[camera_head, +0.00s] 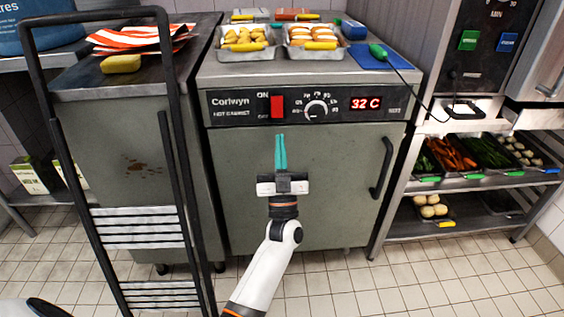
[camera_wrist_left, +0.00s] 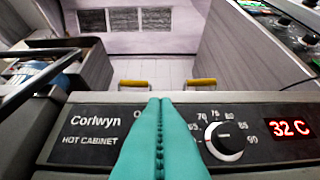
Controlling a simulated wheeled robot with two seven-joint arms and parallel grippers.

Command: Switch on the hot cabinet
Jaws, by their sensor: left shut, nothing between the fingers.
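The hot cabinet (camera_head: 310,180) stands in the middle of the head view with its door closed. Its black control panel (camera_head: 230,106) has a red rocker switch (camera_head: 277,106) between the ON and OFF labels. To the right are a round dial (camera_head: 316,110) and a lit display reading 32 C (camera_head: 366,104). My left gripper (camera_head: 280,137) is shut and empty, its teal fingers pointing up just below the switch. In the left wrist view the fingers (camera_wrist_left: 160,103) stand in front of the panel (camera_wrist_left: 85,150) and hide the switch. I cannot tell whether the fingers touch the panel. My right gripper is not in view.
Two food trays with yellow clips (camera_head: 243,44) (camera_head: 313,42) and a blue board (camera_head: 380,56) lie on the cabinet top. A black-framed trolley rack (camera_head: 140,228) stands at the left. A shelf of vegetable trays (camera_head: 480,152) stands at the right. The cabinet's door handle (camera_head: 381,168) sticks out.

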